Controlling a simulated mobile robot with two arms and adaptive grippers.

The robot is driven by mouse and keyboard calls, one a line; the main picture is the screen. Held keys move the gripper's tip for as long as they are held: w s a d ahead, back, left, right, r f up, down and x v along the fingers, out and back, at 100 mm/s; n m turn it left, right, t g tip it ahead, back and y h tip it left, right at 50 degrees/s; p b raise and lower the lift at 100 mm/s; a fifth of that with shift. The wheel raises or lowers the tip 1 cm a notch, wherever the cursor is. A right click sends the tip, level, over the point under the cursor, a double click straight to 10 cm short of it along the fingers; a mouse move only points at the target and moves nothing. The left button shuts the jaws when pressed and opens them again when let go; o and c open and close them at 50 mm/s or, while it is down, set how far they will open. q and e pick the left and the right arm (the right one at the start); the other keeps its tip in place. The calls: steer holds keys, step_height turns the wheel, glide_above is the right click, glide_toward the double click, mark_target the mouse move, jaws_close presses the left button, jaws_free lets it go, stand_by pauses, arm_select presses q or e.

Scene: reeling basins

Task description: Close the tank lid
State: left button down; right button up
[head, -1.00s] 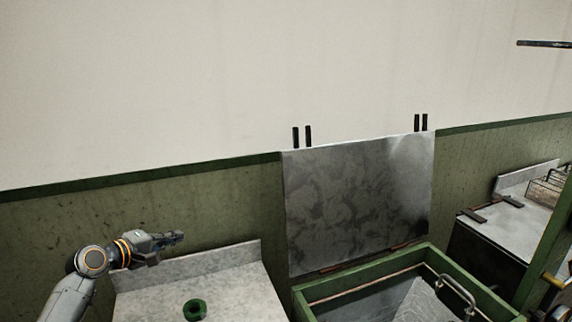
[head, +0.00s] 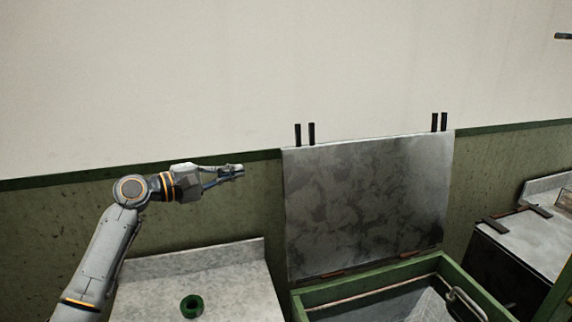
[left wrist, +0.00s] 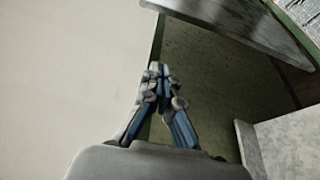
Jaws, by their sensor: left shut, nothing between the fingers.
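The tank lid (head: 365,208) is a grey mottled metal panel. It stands upright, open, at the back edge of the green-rimmed tank (head: 385,283). Two pairs of short black bars show at its top edge. In the left wrist view part of a grey panel, likely the lid (left wrist: 232,28), crosses the top. My left gripper (head: 240,171) is shut and empty, left of the lid and apart from it, pointing right. Its closed fingers also show in the left wrist view (left wrist: 158,70). My right gripper is not in view.
A grey counter (head: 230,285) with a green ring (head: 192,306) lies below my left arm. The tank has a metal handle (head: 467,305) inside its right side. Another counter (head: 530,235) stands at the right. A green and cream wall (head: 130,90) runs behind.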

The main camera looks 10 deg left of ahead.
arm_select(q)
steer(key=w+d+p, duration=0.1)
steer(key=w+d, duration=0.2)
steer(key=d, duration=0.6)
steer(key=shift+d+r, duration=0.2)
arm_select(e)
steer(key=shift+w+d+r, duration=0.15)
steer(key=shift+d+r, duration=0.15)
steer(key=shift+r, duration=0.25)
